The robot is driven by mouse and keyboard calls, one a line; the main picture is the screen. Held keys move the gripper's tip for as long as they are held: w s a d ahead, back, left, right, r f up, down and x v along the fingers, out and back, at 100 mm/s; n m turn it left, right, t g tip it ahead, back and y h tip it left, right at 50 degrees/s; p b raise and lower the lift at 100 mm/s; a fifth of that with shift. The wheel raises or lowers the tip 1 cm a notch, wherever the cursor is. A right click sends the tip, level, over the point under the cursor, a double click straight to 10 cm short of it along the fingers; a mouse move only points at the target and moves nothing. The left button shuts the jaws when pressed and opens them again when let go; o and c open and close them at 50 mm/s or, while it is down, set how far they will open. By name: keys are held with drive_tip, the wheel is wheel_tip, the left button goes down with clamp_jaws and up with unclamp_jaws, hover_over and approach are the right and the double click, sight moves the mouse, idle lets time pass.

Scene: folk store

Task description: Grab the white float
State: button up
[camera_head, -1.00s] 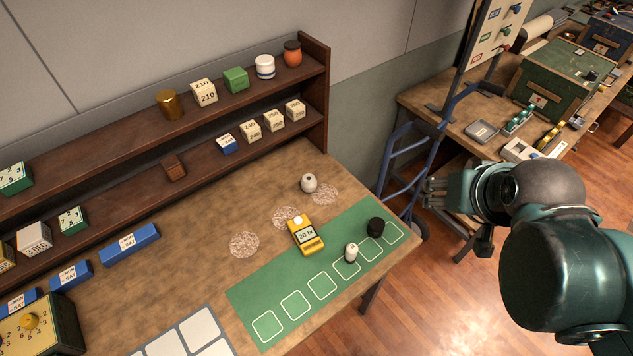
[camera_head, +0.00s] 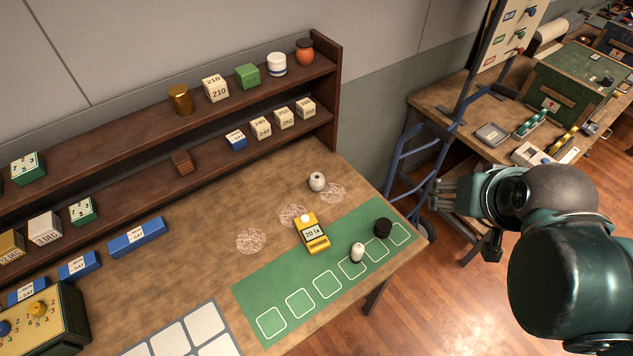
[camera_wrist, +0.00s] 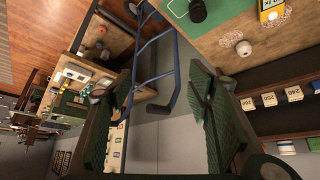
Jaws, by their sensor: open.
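A white rounded object (camera_head: 317,181) with a dark spot on top sits on the wooden table near a speckled round patch. It also shows in the wrist view (camera_wrist: 243,48). A small white ball (camera_head: 306,218) sits at the top of a yellow device. I cannot tell for sure which of these is the white float. My gripper (camera_head: 443,193) is to the right of the table, beside the blue hand truck, apart from all three. In the wrist view its jaws (camera_wrist: 160,112) are spread and empty.
The green mat (camera_head: 285,297) carries a black piece (camera_head: 382,228). The yellow device (camera_head: 313,238) stands by its edge. A wooden shelf (camera_head: 330,105) with boxes and jars runs behind the table. The blue hand truck (camera_head: 405,165) stands between the table and the right-hand bench (camera_head: 430,105).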

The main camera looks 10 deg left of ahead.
drive_tip(key=n+g+p, duration=0.5)
drive_tip(key=n+g, duration=0.2)
drive_tip(key=n, duration=1.1)
hover_over(316, 177)
drive_tip(key=f, duration=1.3)
drive_tip(key=d+f, duration=0.1)
drive_tip(key=f, duration=0.6)
drive_tip(key=shift+a+f, duration=0.5)
drive_tip(key=shift+f, duration=0.15)
drive_tip(key=shift+f, duration=0.1)
drive_tip(key=shift+f, duration=1.2)
